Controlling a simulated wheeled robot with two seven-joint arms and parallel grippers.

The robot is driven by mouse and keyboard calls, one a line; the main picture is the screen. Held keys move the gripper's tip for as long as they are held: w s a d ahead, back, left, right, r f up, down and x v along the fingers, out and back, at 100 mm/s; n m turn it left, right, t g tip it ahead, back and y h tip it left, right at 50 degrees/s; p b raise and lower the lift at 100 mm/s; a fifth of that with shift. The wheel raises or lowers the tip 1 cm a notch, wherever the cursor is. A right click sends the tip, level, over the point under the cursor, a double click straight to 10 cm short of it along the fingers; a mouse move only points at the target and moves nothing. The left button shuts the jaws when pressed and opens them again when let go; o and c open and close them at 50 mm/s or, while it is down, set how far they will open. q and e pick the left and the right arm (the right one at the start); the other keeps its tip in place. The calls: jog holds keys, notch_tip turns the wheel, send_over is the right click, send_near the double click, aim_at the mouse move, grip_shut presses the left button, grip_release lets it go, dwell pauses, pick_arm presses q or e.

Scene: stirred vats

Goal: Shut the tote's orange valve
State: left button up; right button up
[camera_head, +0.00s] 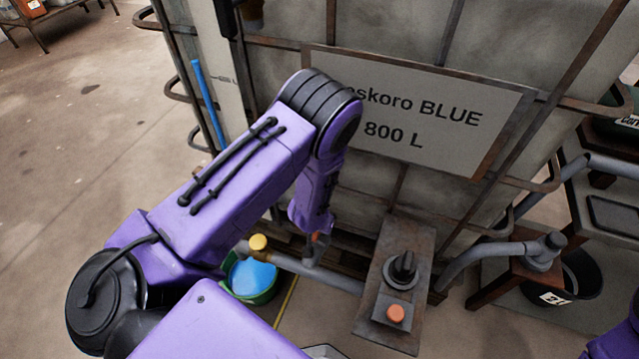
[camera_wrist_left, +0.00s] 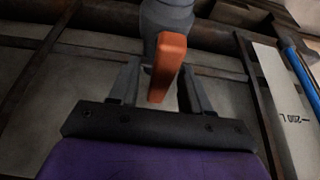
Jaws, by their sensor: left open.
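The tote (camera_head: 380,60) is a big grey caged tank with a sign reading "...skoro BLUE 800 L". Its valve's orange handle (camera_wrist_left: 168,66) stands out from a grey pipe fitting in the left wrist view. My left gripper (camera_wrist_left: 160,72) is open, with one finger on each side of the handle and visible gaps between. In the head view my left gripper (camera_head: 314,240) is low at the tote's front, above the outlet pipe (camera_head: 310,270). Only a bit of the orange handle (camera_head: 316,238) shows there; my wrist hides most of it. My right gripper is not in view.
A green bucket (camera_head: 268,297) holding blue liquid stands by the pipe, near a yellow cap (camera_head: 258,243). A panel (camera_head: 375,312) with a black knob (camera_head: 404,267) and an orange button (camera_head: 395,313) is to the right. A black bucket (camera_head: 578,275) stands farther right. Open floor lies left.

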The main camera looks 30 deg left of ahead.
pick_arm(q)
jog(key=shift+x, duration=0.95)
grip_shut()
